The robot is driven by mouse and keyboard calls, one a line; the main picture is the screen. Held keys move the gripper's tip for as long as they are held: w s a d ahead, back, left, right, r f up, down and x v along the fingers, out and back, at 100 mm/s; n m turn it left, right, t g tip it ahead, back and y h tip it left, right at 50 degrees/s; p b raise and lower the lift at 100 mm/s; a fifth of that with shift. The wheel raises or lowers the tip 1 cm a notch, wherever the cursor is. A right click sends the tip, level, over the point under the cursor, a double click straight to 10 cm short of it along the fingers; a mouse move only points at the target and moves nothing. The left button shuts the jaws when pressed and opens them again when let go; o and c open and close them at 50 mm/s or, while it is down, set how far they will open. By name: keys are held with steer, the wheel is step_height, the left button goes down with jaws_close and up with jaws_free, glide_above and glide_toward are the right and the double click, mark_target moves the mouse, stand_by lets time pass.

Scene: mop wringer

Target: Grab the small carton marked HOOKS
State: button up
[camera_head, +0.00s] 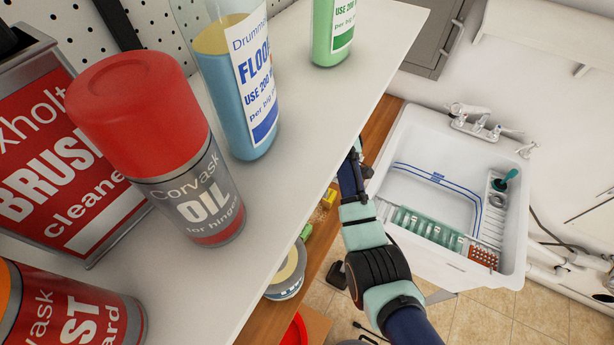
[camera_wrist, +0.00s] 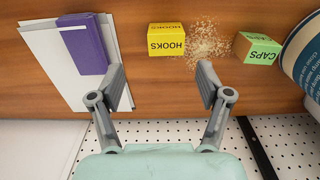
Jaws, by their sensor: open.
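The small yellow carton marked HOOKS (camera_wrist: 166,40) sits on the brown wooden surface in the wrist view, at the top middle. My gripper (camera_wrist: 160,78) is open and empty, its two fingers spread on either side below the carton in the picture. The carton lies ahead of the gap between the fingertips, apart from both. In the head view a small yellow patch (camera_head: 328,197) shows on the wooden bench beneath the shelf, beside my arm; its lettering cannot be read there. My fingertips are hidden behind the shelf and arm in the head view.
A green carton marked CAPS (camera_wrist: 257,49) and a large tub (camera_wrist: 303,58) stand to the right. A purple box (camera_wrist: 82,42) lies on white sheets (camera_wrist: 50,60) at left. Brown crumbs (camera_wrist: 207,42) lie beside HOOKS. The white shelf (camera_head: 290,150) with bottles and cans overhangs the bench.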

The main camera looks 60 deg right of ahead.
mark_target(330, 195)
steer(key=shift+s+a+f, duration=0.2)
steer(key=shift+f, duration=0.1)
steer(key=shift+s+a+f, duration=0.15)
steer(key=shift+a+f, duration=0.05)
steer(key=shift+f, duration=3.5)
steer(key=c, duration=1.2)
